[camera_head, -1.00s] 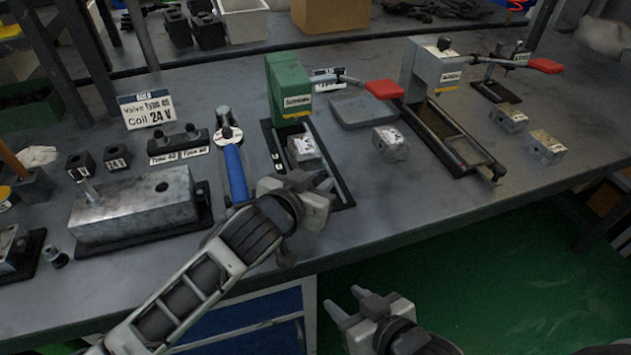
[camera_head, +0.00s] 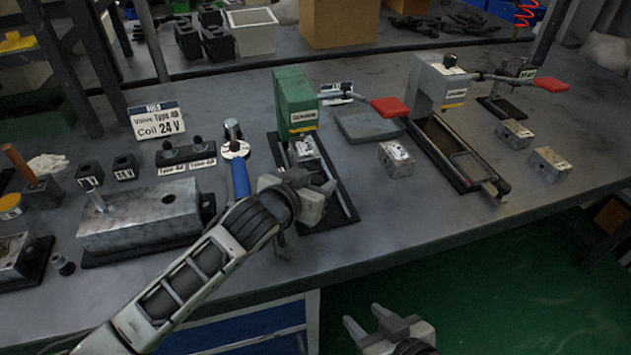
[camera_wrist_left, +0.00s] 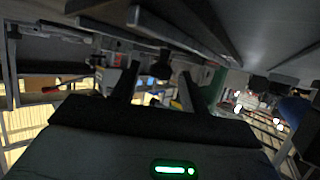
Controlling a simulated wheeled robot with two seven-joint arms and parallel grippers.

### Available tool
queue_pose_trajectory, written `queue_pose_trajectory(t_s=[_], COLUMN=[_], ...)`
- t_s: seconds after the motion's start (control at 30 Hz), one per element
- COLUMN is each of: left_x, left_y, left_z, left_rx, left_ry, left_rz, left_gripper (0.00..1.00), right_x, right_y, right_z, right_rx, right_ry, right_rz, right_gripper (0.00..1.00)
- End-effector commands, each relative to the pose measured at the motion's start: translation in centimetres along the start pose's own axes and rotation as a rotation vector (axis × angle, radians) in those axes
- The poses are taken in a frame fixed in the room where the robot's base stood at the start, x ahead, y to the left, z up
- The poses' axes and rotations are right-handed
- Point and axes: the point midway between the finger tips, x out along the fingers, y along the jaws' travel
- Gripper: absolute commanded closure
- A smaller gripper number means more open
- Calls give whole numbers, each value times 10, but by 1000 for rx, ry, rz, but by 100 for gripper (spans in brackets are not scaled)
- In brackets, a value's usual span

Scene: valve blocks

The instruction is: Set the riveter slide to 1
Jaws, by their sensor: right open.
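A green press (camera_head: 293,105) with a red lever handle (camera_head: 389,107) stands mid-table; a metal block (camera_head: 305,150) sits on its black slide base (camera_head: 340,193). A grey press (camera_head: 426,88) with another red handle (camera_head: 550,84) stands to its right, with a long slide track (camera_head: 452,150) running toward the front. Their labels are too small to read, so I cannot tell which is the riveter. My left gripper (camera_head: 325,197) is over the front of the green press's base, apart from the handle. In the left wrist view its fingers (camera_wrist_left: 155,88) are apart and empty. My right gripper (camera_head: 367,321) is open and empty, below the table's front edge.
A loose metal block (camera_head: 396,160) lies between the presses, two more (camera_head: 549,164) at the right. A blue-handled tool (camera_head: 240,178), a large metal block (camera_head: 140,217) and a sign (camera_head: 158,121) stand left. A flat grey plate (camera_head: 365,125) lies behind.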

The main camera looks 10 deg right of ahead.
Motion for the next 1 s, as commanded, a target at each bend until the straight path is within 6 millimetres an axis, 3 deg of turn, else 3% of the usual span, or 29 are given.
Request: queue_pose_trajectory(t_s=[0.23, 0.37, 0.8, 1.0], left_x=[-3, -18, -120, -149], left_y=[0, 0, 0, 0], left_z=[0, -1, 0, 0], left_rx=[0, 0, 0, 0], left_ry=[0, 1, 0, -1], left_rz=[0, 0, 1, 0], left_gripper=[55, 55, 55, 55], right_x=[0, -1, -3, -3], right_y=[0, 0, 1, 2], right_z=[0, -2, 1, -1], right_rx=[-3, -4, -16, -19], right_ry=[0, -1, -19, -17], right_rz=[-1, 0, 5, 6], right_gripper=[57, 57, 57, 57])
